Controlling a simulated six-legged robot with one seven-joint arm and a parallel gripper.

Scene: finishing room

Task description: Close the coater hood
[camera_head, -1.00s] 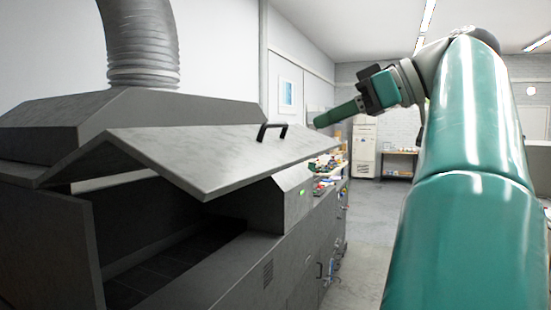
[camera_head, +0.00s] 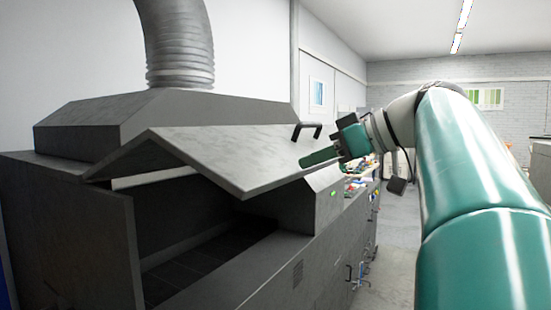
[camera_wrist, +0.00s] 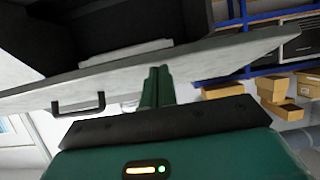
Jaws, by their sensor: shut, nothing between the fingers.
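The coater hood (camera_head: 225,155) is a grey lid on the coater, raised and tilted, with the dark chamber (camera_head: 190,235) open below it. Its black handle (camera_head: 306,131) stands on the lid near the right edge. My gripper (camera_head: 303,162) is shut and empty, its green fingers at the lid's right edge, a little below the handle. In the wrist view the shut fingers (camera_wrist: 157,84) point toward the lid's edge (camera_wrist: 215,55), and the handle (camera_wrist: 79,104) is to their left. I cannot tell whether the fingertips touch the lid.
A ribbed exhaust duct (camera_head: 178,45) rises from the coater's top. A bench with small items (camera_head: 362,182) stands beyond the coater. The floor aisle (camera_head: 397,255) to the right looks clear. Cardboard boxes (camera_wrist: 275,88) and blue shelving show in the wrist view.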

